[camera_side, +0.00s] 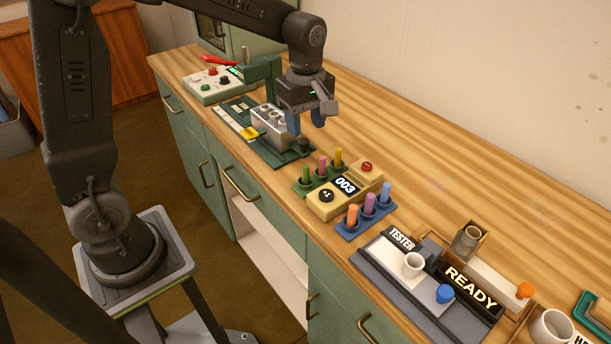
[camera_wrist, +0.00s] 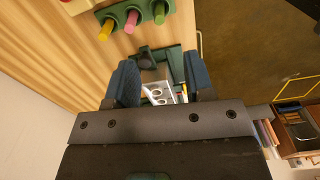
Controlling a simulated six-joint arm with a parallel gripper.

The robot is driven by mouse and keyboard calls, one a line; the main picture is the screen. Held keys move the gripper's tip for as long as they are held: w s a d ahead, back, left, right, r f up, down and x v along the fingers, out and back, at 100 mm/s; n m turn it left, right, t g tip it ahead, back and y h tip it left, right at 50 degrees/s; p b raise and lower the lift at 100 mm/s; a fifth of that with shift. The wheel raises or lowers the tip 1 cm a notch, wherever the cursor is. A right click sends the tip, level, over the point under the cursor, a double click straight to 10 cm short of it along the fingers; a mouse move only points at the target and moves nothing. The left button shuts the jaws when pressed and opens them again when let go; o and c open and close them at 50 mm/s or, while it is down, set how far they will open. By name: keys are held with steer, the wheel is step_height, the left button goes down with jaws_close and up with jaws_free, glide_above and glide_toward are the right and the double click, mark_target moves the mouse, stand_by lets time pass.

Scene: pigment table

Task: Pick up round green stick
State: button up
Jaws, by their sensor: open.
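The round green stick (camera_side: 305,174) stands upright in a green holder (camera_side: 311,189), at the left end of a row with a pink and a yellow stick. In the wrist view the green stick (camera_wrist: 159,13) is at the top, right of the pink one. My gripper (camera_side: 307,120) is open and empty, pointing down above the counter by the metal block. It is apart from the green stick, which is below and to its right in the side view. In the wrist view the blue-padded fingers (camera_wrist: 163,82) are spread apart, with the metal block showing between them.
A metal block with holes (camera_side: 268,128) sits on a dark green base beneath my gripper. A tan counter box reading 003 (camera_side: 345,187) and a blue holder with several coloured sticks (camera_side: 369,216) stand beside the green holder. The tester (camera_side: 412,265) is farther right. The counter behind is clear.

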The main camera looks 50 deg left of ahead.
mark_target(306, 166)
step_height(306, 166, down, 13)
steer(key=shift+w+a+f, duration=0.1)
stand_by(0.5)
steer(key=shift+c, duration=0.2)
jaws_close()
